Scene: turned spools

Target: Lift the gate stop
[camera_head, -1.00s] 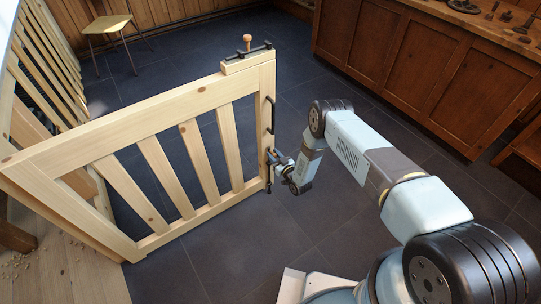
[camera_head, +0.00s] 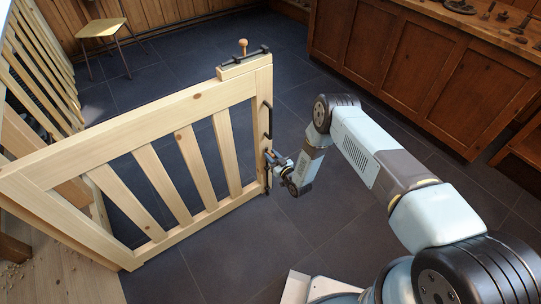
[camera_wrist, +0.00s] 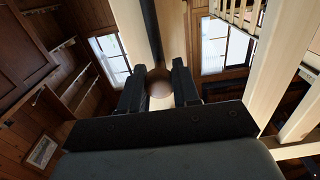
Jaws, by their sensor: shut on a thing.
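The gate stop is a dark upright rod with a round brown wooden knob (camera_wrist: 160,88), mounted on the pale wooden gate's end post. In the wrist view, the black fingers of my gripper (camera_wrist: 159,90) close on the knob from both sides, and the dark rod (camera_wrist: 151,30) runs up beyond it along the post. Whether the stop's lower end touches the floor is too small to tell.
A dark bolt with a wooden knob (camera_head: 243,46) sits on the gate's top corner. A dark handle (camera_head: 268,118) is on the end post. The tiled floor beside the gate is clear.

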